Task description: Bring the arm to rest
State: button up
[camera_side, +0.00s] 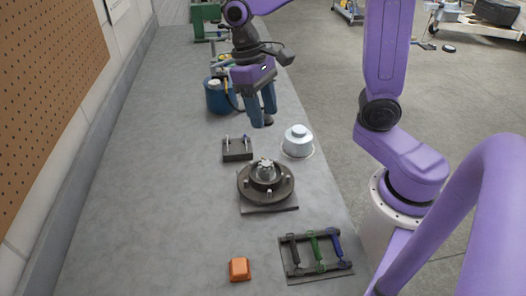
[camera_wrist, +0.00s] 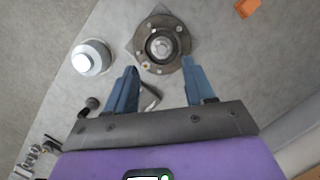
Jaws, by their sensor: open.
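My gripper (camera_side: 264,112) is open and empty, with two blue fingers. In the side view it hangs above the grey workbench (camera_side: 130,190), beyond the dark hub with studs (camera_side: 250,180). In the wrist view my gripper (camera_wrist: 162,92) has its fingers spread apart, with bare bench and part of a small block between them. The hub (camera_wrist: 150,42) lies ahead of the fingertips there. No finger touches anything that I can see.
A silver cap (camera_side: 298,140) stands right of a small dark block with pins (camera_side: 237,150). A blue bucket (camera_side: 217,96) stands behind. An orange block (camera_side: 239,269) and a rack with dark, green and blue pieces (camera_side: 315,256) lie in front. The bench's left side is clear.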

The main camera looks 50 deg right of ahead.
jog(key=s+d+f+n+t, duration=0.2)
jog(key=s+n+t, duration=0.1)
jog(key=s+n, duration=0.8)
jog(key=shift+s+f, duration=0.35)
jog(key=shift+s, duration=2.35)
